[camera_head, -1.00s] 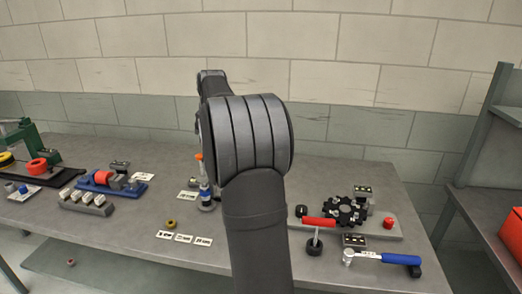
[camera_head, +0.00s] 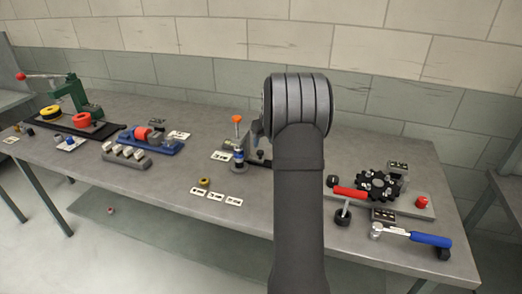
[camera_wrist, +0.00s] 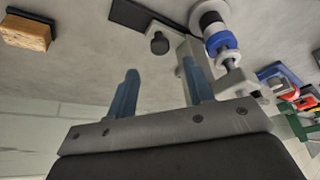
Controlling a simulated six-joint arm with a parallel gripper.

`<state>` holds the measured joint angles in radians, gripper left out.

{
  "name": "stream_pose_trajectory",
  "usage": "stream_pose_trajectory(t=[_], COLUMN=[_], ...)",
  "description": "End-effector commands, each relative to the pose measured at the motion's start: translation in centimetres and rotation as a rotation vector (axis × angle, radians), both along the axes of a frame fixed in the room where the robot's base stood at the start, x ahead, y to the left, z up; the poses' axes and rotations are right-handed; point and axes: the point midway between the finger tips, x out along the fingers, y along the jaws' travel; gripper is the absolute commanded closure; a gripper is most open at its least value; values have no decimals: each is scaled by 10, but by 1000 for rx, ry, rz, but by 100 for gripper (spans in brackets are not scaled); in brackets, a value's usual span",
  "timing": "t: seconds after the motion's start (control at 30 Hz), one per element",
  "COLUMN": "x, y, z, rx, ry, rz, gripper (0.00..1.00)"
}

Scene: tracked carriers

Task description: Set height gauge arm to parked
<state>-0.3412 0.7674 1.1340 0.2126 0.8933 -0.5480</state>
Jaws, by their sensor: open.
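What looks like the height gauge (camera_head: 238,158) stands mid-table in the head view, just left of my arm. It has an orange knob on top and a blue ring low down; my arm hides its right side. In the wrist view, a white and blue stacked column (camera_wrist: 218,38) stands beyond the fingers, with a grey bar beside it and a black knob (camera_wrist: 158,44) near a dark plate. Which part is the gauge arm, and its position, I cannot tell. My gripper (camera_wrist: 160,67) is open and empty, its two blue-grey fingers apart. My arm hides it in the head view.
A fixture plate with a black toothed wheel (camera_head: 379,184) and a blue-handled wrench (camera_head: 412,236) lie at right. A blue fixture (camera_head: 152,143), a grey block rack (camera_head: 126,155) and a green press (camera_head: 76,98) stand at left. A brown block (camera_wrist: 27,33) shows in the wrist view.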

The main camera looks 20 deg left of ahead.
Motion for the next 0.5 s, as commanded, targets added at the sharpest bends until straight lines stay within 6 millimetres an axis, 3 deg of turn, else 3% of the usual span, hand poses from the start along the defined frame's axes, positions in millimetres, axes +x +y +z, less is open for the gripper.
stream_pose_trajectory(t=[0.2, 0.5], x=[11, 17], y=[12, 18], z=[-40, -61], rx=[-1, 0], ry=[2, 0], rz=[1, 1], gripper=[52, 52])
